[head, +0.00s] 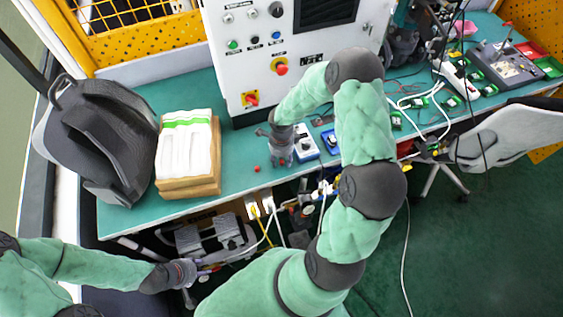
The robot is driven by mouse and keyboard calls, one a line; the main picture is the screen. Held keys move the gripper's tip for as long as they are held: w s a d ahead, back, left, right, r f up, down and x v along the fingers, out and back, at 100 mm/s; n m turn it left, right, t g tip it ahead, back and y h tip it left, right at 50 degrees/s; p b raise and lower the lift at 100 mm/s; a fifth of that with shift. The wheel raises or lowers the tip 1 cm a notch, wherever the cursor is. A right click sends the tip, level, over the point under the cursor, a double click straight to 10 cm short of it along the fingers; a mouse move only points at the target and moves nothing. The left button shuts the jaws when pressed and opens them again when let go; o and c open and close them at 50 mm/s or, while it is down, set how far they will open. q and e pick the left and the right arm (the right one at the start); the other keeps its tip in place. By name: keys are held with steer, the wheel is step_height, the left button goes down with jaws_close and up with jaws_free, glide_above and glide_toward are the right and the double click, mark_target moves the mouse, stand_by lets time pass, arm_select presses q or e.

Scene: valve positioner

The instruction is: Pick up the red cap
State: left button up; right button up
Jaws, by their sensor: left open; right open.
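A small red cap (257,168) lies on the green table top (238,150), near its front edge. My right gripper (279,158) points down over the table just to the right of the cap, open and apart from it. Nothing shows between its fingers. My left gripper (190,281) is open at the lower left, in front of the table and well away from the cap.
A wooden box of white papers (187,155) and a black backpack (97,140) stand left of the cap. A white control cabinet (240,50) rises behind it. Blue-and-white devices (305,145) sit right of my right gripper. A white chair (505,140) stands at right.

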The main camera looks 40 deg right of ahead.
steer(key=c, duration=0.8)
